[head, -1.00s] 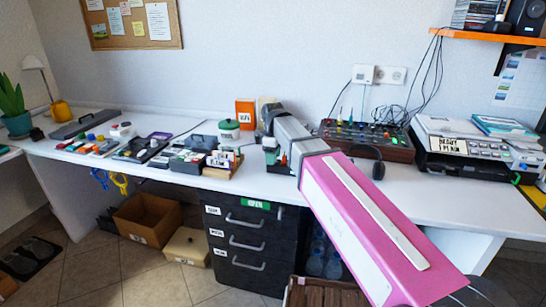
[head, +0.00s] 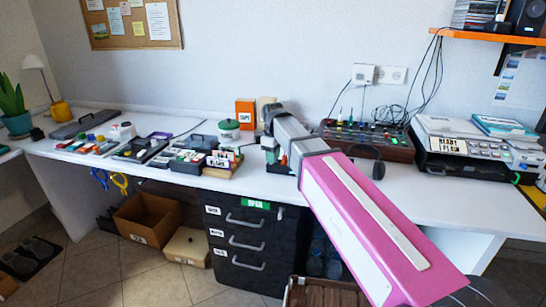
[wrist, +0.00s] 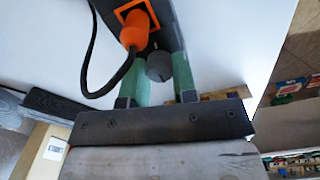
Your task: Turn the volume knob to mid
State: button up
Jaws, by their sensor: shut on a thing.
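The volume knob (wrist: 158,68), a dark grey round cap, shows in the wrist view on a dark, narrow box (wrist: 165,38). My gripper (wrist: 162,62) has its two green fingers on either side of the knob and is shut on it. In the head view my arm reaches over the desk, and the knob cannot be made out there.
An orange plug (wrist: 131,32) with a black cable stands beside the knob on the box. On the desk, a wooden-sided panel with small knobs (head: 368,138) is to the right, a green-lidded jar (head: 228,130) to the left. Bare desk (head: 440,200) lies at the right.

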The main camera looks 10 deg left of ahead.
jog(key=m, duration=0.4)
jog(key=shift+m, duration=0.3)
jog(key=m, duration=0.9)
jog(key=shift+m, duration=2.2)
jog(key=o, duration=0.9)
jog(key=shift+o, duration=0.2)
jog(key=shift+w+r, duration=0.1)
jog(key=shift+r, duration=0.05)
